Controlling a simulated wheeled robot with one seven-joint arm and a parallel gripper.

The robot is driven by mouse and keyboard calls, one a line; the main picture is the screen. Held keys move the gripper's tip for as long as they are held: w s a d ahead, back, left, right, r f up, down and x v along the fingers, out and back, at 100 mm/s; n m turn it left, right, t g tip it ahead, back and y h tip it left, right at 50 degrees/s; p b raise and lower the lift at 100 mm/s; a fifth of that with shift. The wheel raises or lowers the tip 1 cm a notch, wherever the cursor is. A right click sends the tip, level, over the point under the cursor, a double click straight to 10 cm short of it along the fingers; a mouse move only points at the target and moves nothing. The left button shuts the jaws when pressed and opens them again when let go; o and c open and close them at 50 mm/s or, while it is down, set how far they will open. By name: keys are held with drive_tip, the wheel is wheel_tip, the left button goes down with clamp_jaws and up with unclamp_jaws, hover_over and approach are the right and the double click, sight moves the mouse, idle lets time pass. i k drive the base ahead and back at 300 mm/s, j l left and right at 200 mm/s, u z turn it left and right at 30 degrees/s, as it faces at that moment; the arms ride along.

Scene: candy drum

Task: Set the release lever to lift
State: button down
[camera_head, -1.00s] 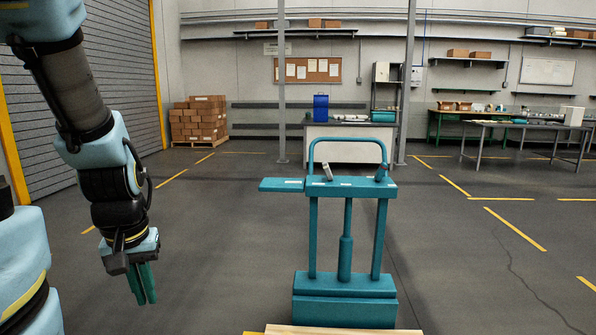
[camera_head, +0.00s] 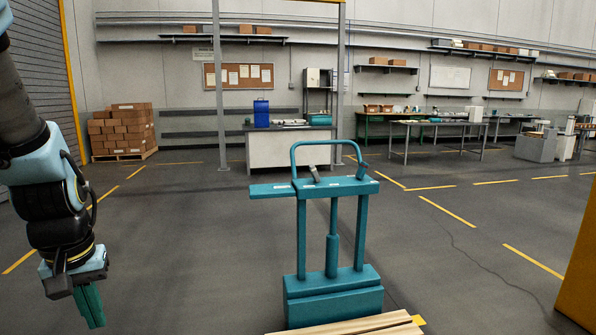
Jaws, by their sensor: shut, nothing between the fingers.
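A teal hand-operated lift (camera_head: 332,285) stands ahead of me, with two posts and a central cylinder under a flat head plate (camera_head: 335,187). A hoop handle (camera_head: 327,144) arches over the plate. A small grey lever (camera_head: 314,173) leans up and left from the plate. A second small teal part with a dark tip (camera_head: 362,170) stands at the plate's right end. I cannot tell which is the release lever or read the pale labels. My gripper (camera_head: 90,307) points down at the lower left, shut and empty, well apart from the lift.
Light wooden boards (camera_head: 362,327) lie at the lift's foot. An orange-yellow upright surface (camera_head: 580,265) stands close at the right edge. A white counter (camera_head: 283,150) stands behind the lift and stacked boxes (camera_head: 122,130) at the back left. Grey floor is open on both sides.

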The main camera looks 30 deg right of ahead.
sight(314, 171)
drive_tip(key=i+j+z, duration=0.1)
drive_tip(key=i, duration=0.45)
drive_tip(key=i+j+z, duration=0.1)
drive_tip(key=i+j, duration=0.2)
drive_tip(key=i, duration=0.25)
drive_tip(key=i+j+z, duration=0.1)
drive_tip(key=i+j, duration=0.2)
drive_tip(key=i, duration=0.25)
drive_tip(key=i+j+z, duration=0.15)
drive_tip(key=i+j, duration=0.15)
drive_tip(key=i, duration=0.2)
drive_tip(key=i+j+z, duration=0.1)
drive_tip(key=i+j, duration=0.3)
drive_tip(key=i+l, duration=0.1)
drive_tip(key=l, duration=0.65)
